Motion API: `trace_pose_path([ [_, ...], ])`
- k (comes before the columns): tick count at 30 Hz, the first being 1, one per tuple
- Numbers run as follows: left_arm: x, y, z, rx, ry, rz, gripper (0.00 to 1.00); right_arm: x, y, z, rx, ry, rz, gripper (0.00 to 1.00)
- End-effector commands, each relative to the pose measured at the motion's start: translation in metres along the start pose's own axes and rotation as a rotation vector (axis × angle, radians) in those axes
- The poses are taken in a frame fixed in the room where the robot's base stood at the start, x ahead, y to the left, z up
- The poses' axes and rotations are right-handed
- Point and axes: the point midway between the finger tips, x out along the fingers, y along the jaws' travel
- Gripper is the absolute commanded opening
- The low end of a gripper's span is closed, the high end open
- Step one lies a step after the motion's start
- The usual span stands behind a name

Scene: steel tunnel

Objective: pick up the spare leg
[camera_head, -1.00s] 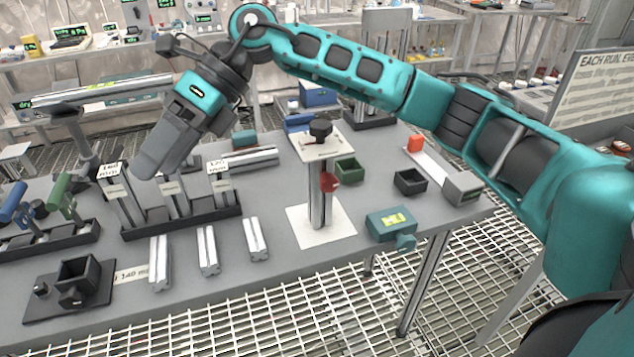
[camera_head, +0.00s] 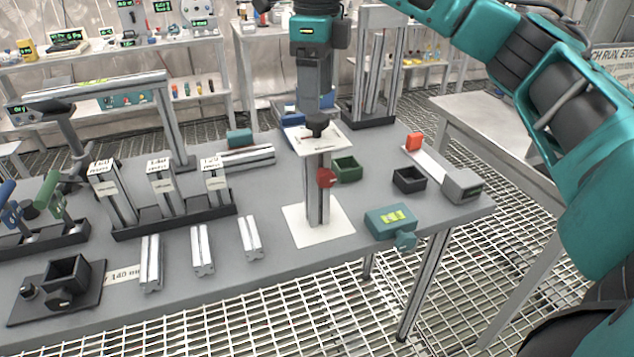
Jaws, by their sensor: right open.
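Several silver slotted profile legs are in view, and I cannot tell which one is the spare leg. A longer profile (camera_head: 248,157) lies flat farther back. Another upright profile is in a stand with a white top plate (camera_head: 333,142) and a black knob (camera_head: 317,121). My right gripper (camera_head: 313,108) points down just behind or above that knob, seen edge-on, with nothing visible in it. My left gripper is out of view.
A green bin (camera_head: 347,169), a black bin (camera_head: 409,180) and a teal device (camera_head: 388,223) are right of the stand. A black fixture (camera_head: 62,285) is front left. A levelled beam (camera_head: 95,90) rises at back left.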

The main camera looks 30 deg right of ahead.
Motion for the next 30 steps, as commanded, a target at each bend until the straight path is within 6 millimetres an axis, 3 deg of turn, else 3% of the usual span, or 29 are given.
trace_pose_path([
  [13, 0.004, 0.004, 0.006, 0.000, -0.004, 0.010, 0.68, 0.052, 0.004, -0.007, -0.001, 0.000, 0.001, 0.72],
  [22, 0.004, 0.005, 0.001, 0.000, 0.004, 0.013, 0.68, 0.057, 0.004, -0.007, -0.001, -0.001, 0.001, 0.72],
  [30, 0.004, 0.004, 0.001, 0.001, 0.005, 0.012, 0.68, 0.057, 0.004, -0.007, -0.001, -0.001, 0.001, 0.47],
])
